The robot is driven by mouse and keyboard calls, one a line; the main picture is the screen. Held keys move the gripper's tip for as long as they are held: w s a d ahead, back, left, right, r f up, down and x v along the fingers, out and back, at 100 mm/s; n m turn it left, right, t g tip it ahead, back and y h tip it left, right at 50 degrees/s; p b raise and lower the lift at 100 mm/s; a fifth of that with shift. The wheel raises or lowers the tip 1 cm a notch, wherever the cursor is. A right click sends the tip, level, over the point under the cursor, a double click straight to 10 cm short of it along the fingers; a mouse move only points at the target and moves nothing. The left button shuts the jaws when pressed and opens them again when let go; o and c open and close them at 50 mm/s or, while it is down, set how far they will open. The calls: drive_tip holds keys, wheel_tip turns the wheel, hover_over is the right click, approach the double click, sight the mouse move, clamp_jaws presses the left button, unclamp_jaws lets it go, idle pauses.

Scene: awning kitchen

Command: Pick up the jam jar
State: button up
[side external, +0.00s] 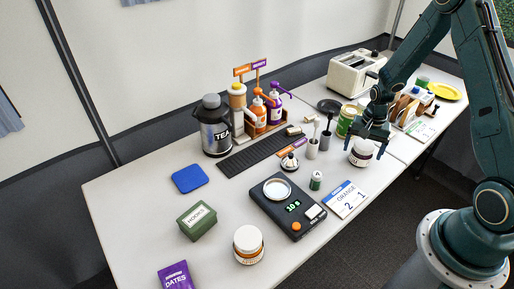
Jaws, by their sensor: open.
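A jar with a white lid and a dark purplish band (361,153) stands upright on the table, right of centre; it looks like the jam jar, but I cannot read its label. My gripper (368,142) is open and points down, just above and around the top of this jar. The fingers partly cover the jar, and I cannot tell whether they touch it. A second white-lidded jar, with an orange label (248,246), stands upright at the front of the table, well away from my gripper.
A scale (287,207) and a card (345,199) lie nearer the front. A toaster (352,74) stands behind. The front left tabletop has free room.

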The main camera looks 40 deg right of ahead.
sight(365, 144)
drive_tip(key=shift+f, duration=0.85)
drive_tip(key=c, duration=1.2)
drive_tip(key=shift+r, duration=0.15)
wheel_tip(365, 144, up, 20)
drive_tip(key=shift+f, duration=0.1)
idle(0.4)
